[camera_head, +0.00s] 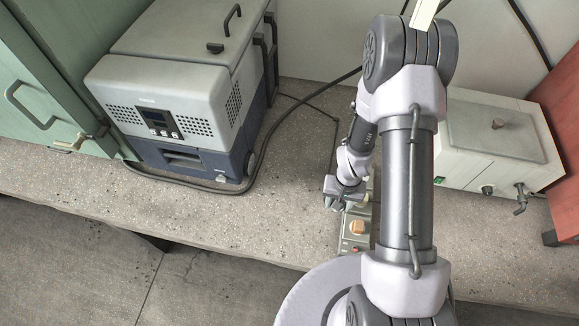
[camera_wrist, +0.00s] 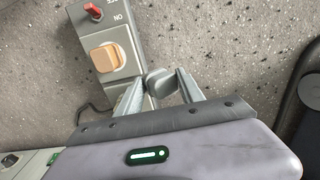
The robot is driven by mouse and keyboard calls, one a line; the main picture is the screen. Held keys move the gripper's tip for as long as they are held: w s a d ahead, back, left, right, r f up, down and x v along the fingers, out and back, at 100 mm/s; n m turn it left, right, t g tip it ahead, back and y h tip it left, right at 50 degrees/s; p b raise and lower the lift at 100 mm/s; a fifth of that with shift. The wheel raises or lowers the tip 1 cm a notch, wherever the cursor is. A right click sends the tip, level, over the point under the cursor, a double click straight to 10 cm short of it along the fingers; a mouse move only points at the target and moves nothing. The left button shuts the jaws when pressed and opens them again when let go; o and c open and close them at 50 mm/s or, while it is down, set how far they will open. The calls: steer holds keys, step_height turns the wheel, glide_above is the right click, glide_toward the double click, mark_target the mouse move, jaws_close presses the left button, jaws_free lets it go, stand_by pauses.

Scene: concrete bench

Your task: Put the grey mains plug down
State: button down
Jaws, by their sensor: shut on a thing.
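The grey mains plug (camera_wrist: 161,83) is between the two fingers of my gripper (camera_wrist: 160,78) in the wrist view, and the gripper is shut on it. The plug appears over the right edge of a grey power strip (camera_wrist: 126,42). I cannot tell whether it touches the strip. In the head view my gripper (camera_head: 346,194) is low over the bench beside the strip (camera_head: 344,247), and the plug cannot be made out there. A tan plug (camera_wrist: 104,57) sits on the strip near a red switch (camera_wrist: 92,10).
A grey and blue cool box (camera_head: 180,90) stands at the left, with a black cable (camera_head: 262,150) on the bench (camera_head: 240,220). A white metal box with a tap (camera_head: 490,140) stands at the right. Bare bench lies between the cool box and the strip.

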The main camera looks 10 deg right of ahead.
steer(key=shift+s+a, duration=0.2)
steer(key=shift+a, duration=0.05)
steer(key=b, duration=0.3)
glide_above(311, 181)
steer(key=shift+d+f, duration=0.1)
steer(key=shift+f, duration=0.75)
step_height(311, 181, down, 4)
steer(key=shift+r+b, duration=0.25)
steer(key=shift+b, duration=0.2)
steer(key=shift+w+r, duration=0.1)
steer(key=shift+f+b, duration=0.45)
steer(key=shift+f, duration=0.05)
steer(key=shift+f, duration=0.1)
steer(key=c, duration=0.7)
jaws_free()
step_height(311, 181, up, 13)
steer(key=p, duration=0.4)
steer(key=shift+p, duration=0.3)
